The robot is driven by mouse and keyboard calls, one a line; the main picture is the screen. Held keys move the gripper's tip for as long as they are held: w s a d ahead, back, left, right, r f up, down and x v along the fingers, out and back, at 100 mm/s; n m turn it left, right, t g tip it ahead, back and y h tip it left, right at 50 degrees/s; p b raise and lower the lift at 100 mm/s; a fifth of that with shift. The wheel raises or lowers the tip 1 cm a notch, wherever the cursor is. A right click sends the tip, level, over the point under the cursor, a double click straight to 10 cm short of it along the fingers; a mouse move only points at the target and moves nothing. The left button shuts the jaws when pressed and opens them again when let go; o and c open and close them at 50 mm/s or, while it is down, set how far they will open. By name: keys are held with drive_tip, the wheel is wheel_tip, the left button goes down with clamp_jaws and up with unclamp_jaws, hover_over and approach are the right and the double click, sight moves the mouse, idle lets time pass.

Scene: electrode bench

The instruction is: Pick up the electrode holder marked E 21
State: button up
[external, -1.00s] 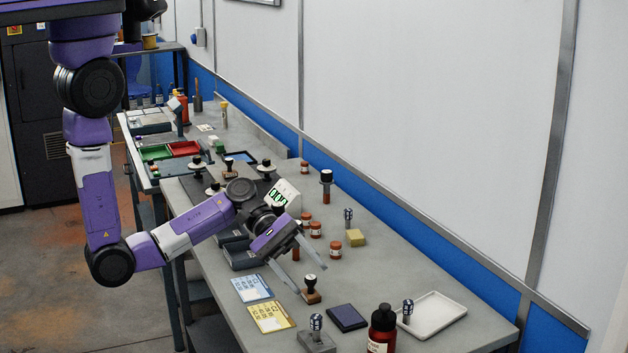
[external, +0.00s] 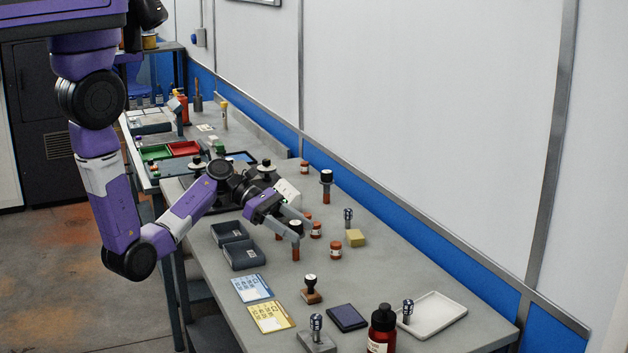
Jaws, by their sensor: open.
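A holder with a black cap, a pale top and a reddish-brown stem (external: 296,254) stands upright on the grey bench. A similar one (external: 327,177) stands further back near the wall. Markings are too small to read, so I cannot tell which is E 21. My gripper (external: 303,234) is open, its fingers reaching down around the cap of the nearer holder. I cannot tell whether they touch it.
Several small red-brown jars (external: 335,250) and a yellow block (external: 355,238) stand right of my gripper. Two dark trays (external: 244,254) lie left. A wooden stamp (external: 311,295), cards (external: 270,317), a dark pad (external: 347,317) and a dark red bottle (external: 382,332) stand nearer the camera.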

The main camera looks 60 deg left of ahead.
drive_tip(key=shift+x, duration=1.5)
drive_tip(key=shift+c, duration=0.5)
clamp_jaws()
drive_tip(key=shift+a, duration=0.1)
